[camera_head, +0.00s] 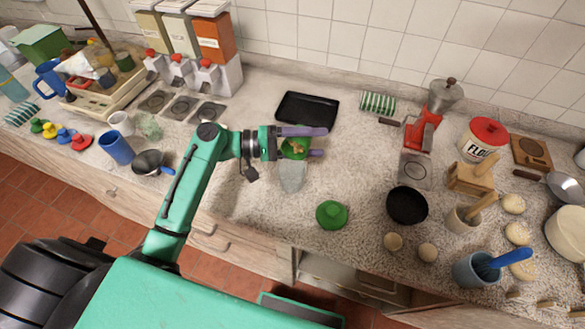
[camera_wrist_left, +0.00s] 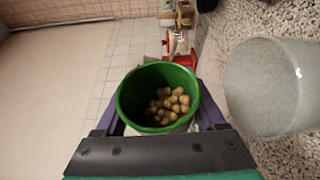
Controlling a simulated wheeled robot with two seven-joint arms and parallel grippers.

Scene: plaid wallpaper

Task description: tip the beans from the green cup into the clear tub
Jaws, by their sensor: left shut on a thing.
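My left gripper (camera_head: 304,142) is shut on the green cup (camera_head: 294,154), with one purple finger on each side of it. In the left wrist view the green cup (camera_wrist_left: 125,98) has its mouth toward the camera and several tan beans (camera_wrist_left: 168,106) lie inside. The clear tub (camera_head: 292,178) stands on the counter just in front of the cup; in the left wrist view the tub (camera_wrist_left: 270,90) is at the right, apart from the cup. My right gripper is not in view.
A black tray (camera_head: 307,109) lies behind the cup. A green domed object (camera_head: 332,214) sits to the front right, and a black pan (camera_head: 407,205) is farther right. A blue-handled pan (camera_head: 148,162) is at the left. The counter around the tub is mostly clear.

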